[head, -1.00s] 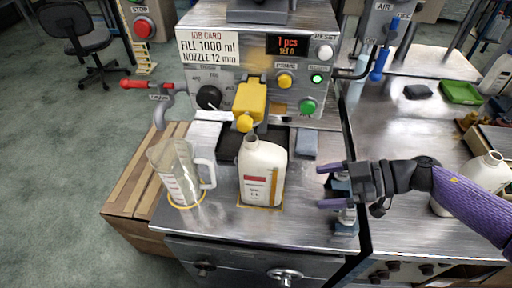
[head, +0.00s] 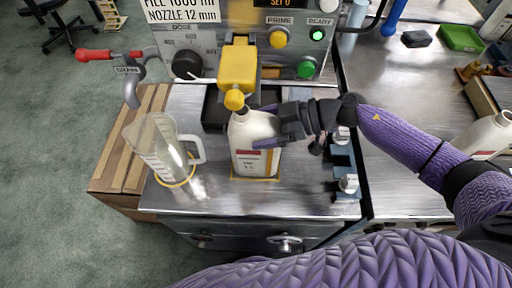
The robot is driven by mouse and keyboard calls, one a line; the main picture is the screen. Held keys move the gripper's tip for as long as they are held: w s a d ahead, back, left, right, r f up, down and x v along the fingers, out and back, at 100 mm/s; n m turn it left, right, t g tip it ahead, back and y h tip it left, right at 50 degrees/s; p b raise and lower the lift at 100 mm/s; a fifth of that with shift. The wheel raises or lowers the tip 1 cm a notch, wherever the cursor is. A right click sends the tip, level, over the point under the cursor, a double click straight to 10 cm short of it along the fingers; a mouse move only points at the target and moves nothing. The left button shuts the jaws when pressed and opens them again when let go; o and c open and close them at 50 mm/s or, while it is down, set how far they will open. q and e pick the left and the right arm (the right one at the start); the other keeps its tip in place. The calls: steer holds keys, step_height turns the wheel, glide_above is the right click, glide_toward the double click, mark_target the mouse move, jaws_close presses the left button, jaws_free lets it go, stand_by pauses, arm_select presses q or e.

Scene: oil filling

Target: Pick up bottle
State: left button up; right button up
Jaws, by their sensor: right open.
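A white bottle (head: 247,160) with a red and white label stands upright on the metal bench, below the yellow nozzle (head: 237,68). My right gripper (head: 262,125) reaches in from the right at the bottle's upper body. It is open, with its fingers around or beside the bottle; part of the bottle's right side is hidden behind it. I cannot tell whether the fingers touch it. A second white bottle (head: 484,136) stands on the right bench, partly behind my arm. My left gripper is not in view.
A clear measuring jug (head: 160,150) stands left of the bottle. The filling machine (head: 180,38) with its dose knob (head: 187,64) rises behind. A red-handled drain valve (head: 95,55) is at the left. Caps on a blue holder (head: 343,165) stand at the right bench edge. A green tray (head: 460,38) lies far right.

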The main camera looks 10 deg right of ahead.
steer(key=shift+c, duration=0.9)
jaws_close()
steer(key=shift+r, duration=0.1)
steer(key=shift+r, duration=0.15)
